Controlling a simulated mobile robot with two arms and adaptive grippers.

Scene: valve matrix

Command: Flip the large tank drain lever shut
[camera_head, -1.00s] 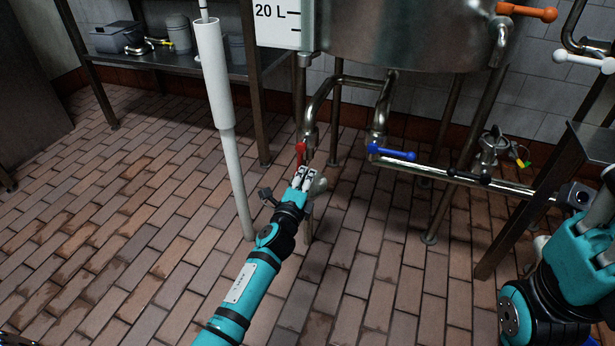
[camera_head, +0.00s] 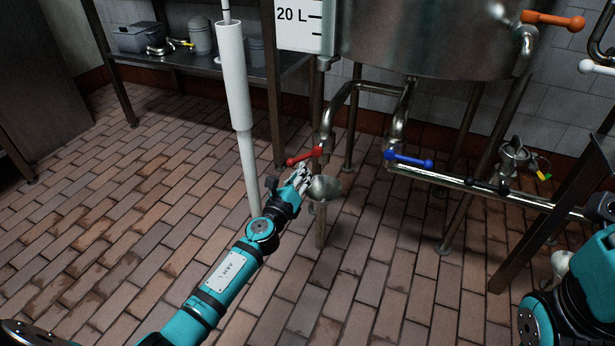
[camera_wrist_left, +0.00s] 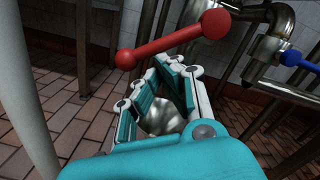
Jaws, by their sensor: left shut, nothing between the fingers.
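The large steel tank (camera_head: 420,40) stands at the back, with bent pipes below it. A red lever (camera_head: 305,156) sits on the left pipe outlet and points left, crosswise to the pipe. It fills the upper middle of the left wrist view (camera_wrist_left: 170,42). My left gripper (camera_head: 303,174) is shut and empty, just below the red lever. In the wrist view its fingers (camera_wrist_left: 170,75) lie under the handle; I cannot tell if they touch it. A blue lever (camera_head: 410,160) lies along the horizontal pipe. My right gripper is out of frame; part of my right arm shows at lower right.
A metal funnel (camera_head: 324,187) on a post stands close beside my left gripper. A white vertical pipe (camera_head: 238,90) stands left of it. An orange lever (camera_head: 553,20) is high on the right. Open tiled floor lies at left and front.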

